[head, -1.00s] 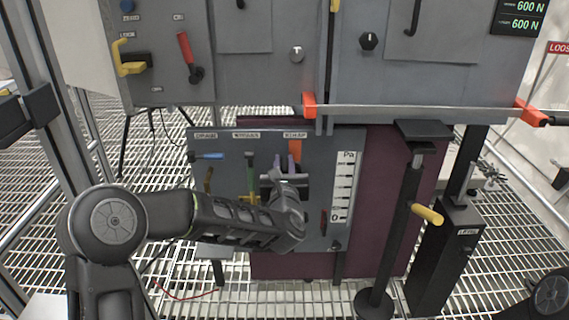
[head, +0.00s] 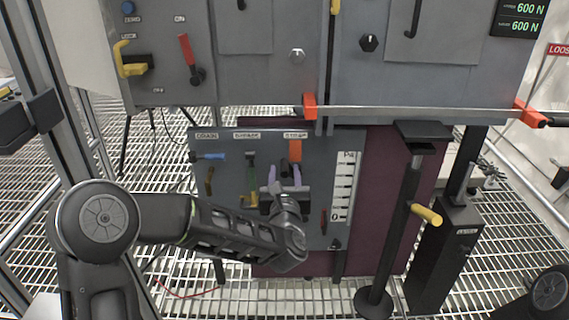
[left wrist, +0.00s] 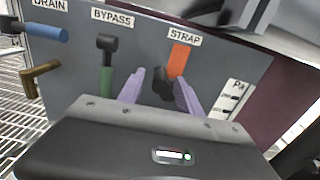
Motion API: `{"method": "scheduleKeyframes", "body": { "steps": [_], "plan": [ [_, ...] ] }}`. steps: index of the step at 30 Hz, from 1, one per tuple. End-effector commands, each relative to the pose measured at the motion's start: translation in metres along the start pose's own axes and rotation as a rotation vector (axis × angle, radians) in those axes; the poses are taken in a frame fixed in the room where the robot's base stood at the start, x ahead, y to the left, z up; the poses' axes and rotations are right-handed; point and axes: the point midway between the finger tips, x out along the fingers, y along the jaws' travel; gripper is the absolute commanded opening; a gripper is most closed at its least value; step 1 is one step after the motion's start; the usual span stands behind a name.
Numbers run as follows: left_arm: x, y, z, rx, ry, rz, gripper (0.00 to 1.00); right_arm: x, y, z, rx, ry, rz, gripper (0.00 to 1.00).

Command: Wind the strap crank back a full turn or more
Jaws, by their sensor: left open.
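The strap crank shows as an orange arm (head: 295,150) under the STRAP label on the grey panel. It also shows in the left wrist view (left wrist: 179,59), with a dark knob (left wrist: 162,85) at its lower end. My left gripper (head: 285,174) is in front of the panel just below the orange arm. Its two purple fingers are spread, one on each side of the dark knob in the left wrist view (left wrist: 160,88). I cannot tell whether they touch it. My gripper body hides the panel below the knob. My right gripper is not in view.
The blue DRAIN handle (head: 208,156) and green BYPASS handle (head: 252,180) sit left of the crank. A Pa gauge (head: 344,187) is to its right. A black post with a yellow handle (head: 427,214) stands farther right. A long bar (head: 410,112) crosses above.

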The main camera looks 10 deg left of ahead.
Motion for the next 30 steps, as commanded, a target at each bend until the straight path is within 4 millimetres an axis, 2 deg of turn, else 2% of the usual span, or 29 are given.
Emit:
{"method": "scheduleKeyframes", "body": {
  "steps": [3, 7, 20, 23, 26, 29, 30],
  "plan": [
    [-0.019, 0.0, 0.002, 0.001, 0.001, -0.001, 0.41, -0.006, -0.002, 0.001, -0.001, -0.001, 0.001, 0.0],
    [-0.031, 0.0, 0.001, 0.001, 0.001, 0.0, 0.41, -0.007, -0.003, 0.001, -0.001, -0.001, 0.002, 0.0],
    [-0.034, -0.001, -0.004, 0.022, 0.009, -0.006, 0.41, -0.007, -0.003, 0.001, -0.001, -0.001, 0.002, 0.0],
    [-0.035, -0.004, -0.018, 0.095, 0.038, -0.031, 0.41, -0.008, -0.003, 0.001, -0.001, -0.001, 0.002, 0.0],
    [-0.039, -0.011, -0.045, 0.247, 0.092, -0.085, 0.41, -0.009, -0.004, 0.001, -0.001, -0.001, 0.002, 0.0],
    [-0.049, -0.02, -0.087, 0.486, 0.166, -0.187, 0.41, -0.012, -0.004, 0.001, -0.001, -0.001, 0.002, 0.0],
    [-0.057, -0.023, -0.11, 0.607, 0.201, -0.247, 0.41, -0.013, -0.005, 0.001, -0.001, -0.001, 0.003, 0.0]
  ]
}}
